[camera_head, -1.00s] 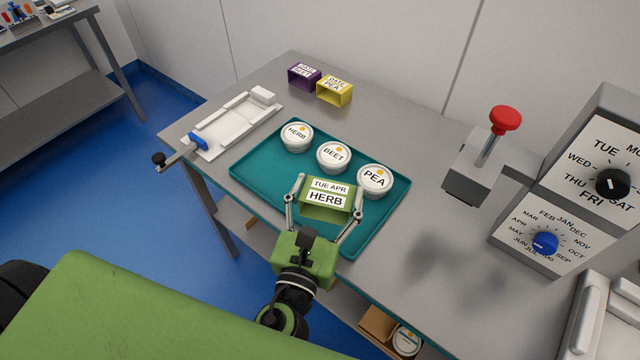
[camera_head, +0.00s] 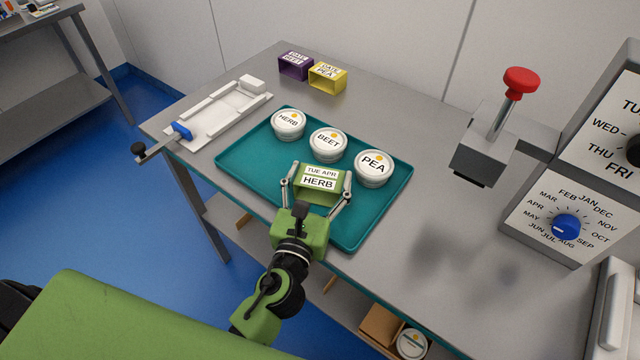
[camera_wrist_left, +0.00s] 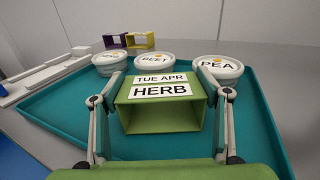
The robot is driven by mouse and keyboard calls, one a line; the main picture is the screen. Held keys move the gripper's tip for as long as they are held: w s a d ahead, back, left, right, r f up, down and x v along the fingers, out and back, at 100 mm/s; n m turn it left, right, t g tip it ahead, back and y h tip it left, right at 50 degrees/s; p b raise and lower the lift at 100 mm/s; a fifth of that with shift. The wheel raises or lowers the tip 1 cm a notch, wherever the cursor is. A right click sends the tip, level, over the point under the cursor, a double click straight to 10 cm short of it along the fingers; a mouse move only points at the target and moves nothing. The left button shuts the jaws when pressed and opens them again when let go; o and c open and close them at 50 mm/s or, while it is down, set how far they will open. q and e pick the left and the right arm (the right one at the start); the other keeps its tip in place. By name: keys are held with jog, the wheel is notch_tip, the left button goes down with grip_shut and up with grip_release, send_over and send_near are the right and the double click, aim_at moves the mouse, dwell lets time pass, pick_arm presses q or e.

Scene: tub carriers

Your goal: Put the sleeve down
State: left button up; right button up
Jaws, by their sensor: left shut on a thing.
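The green sleeve (camera_head: 318,183) has labels reading "TUE APR" and "HERB". My left gripper (camera_head: 317,188) is shut on it, one finger on each side. In the left wrist view the sleeve (camera_wrist_left: 161,108) sits level between the fingers, its open end facing the camera. It is over the near part of the teal tray (camera_head: 245,174); whether it touches the tray I cannot tell. The HERB tub (camera_head: 288,124), BEET tub (camera_head: 328,144) and PEA tub (camera_head: 374,167) stand in a row on the tray behind it. My right gripper is not in view.
A purple sleeve (camera_head: 295,66) and a yellow sleeve (camera_head: 327,77) stand at the back of the table. A white fixture with a blue-handled clamp (camera_head: 215,112) is at the left. A red-knobbed press (camera_head: 487,150) and dial panels (camera_head: 560,222) are at the right. Bare table lies right of the tray.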

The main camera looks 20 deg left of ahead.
pick_arm(q)
jog(key=shift+f, duration=0.1)
jog(key=o, duration=0.9)
